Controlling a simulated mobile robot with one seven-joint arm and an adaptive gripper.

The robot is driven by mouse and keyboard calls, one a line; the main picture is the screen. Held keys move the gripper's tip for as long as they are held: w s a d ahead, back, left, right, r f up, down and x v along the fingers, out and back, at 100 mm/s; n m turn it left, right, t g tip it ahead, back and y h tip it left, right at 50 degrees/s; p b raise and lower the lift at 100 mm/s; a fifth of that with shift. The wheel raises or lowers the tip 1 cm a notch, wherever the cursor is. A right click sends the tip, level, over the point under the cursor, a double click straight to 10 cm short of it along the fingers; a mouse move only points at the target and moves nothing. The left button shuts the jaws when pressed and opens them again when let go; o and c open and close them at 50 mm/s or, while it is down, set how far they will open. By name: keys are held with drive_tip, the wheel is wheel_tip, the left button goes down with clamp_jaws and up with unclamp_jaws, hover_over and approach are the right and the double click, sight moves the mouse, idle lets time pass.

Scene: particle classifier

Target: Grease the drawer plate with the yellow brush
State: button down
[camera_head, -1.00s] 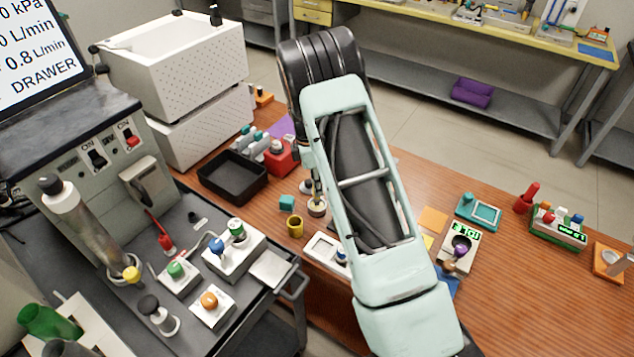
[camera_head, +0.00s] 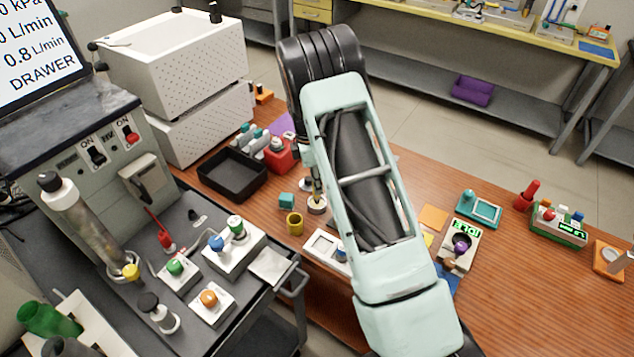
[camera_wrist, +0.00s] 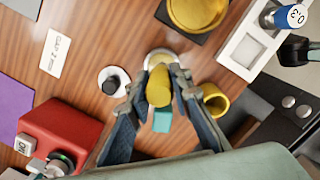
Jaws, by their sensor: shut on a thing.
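My gripper (camera_wrist: 158,88) is shut on the yellow brush (camera_wrist: 159,84), which is seen nearly end-on in the wrist view. The brush's far end points at a pale round pot (camera_wrist: 160,54); I cannot tell whether its tip touches the contents. In the head view the brush (camera_head: 316,186) stands roughly upright over the pot (camera_head: 316,207), and my arm hides most of the gripper. A round yellow plate on a black base (camera_wrist: 197,10) lies beyond the pot in the wrist view. I cannot tell for sure whether it is the drawer plate.
A teal block (camera_head: 286,200) and a yellow cup (camera_head: 294,223) stand close to the pot. A white tray (camera_head: 319,243) is near the table edge. A red box (camera_head: 279,156) and black bin (camera_head: 233,175) are at the back left.

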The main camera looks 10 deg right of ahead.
drive_tip(key=shift+f+b, duration=0.4)
drive_tip(key=shift+b, duration=0.05)
idle(1.5)
drive_tip(key=shift+r, duration=0.1)
drive_tip(key=shift+r+p, duration=1.75)
drive_tip(key=shift+r, duration=1.7)
drive_tip(key=shift+s+r+m, duration=0.35)
drive_tip(key=shift+s+m, duration=0.15)
drive_tip(key=shift+m, duration=0.1)
drive_tip(key=s+r+m, duration=0.3)
drive_tip(key=s+m, duration=0.4)
drive_tip(key=m, duration=0.1)
drive_tip(key=s+r+m+g+y, duration=0.1)
drive_tip(key=s+r+m, duration=0.3)
drive_tip(key=s+m, duration=0.4)
drive_tip(key=shift+m, duration=0.4)
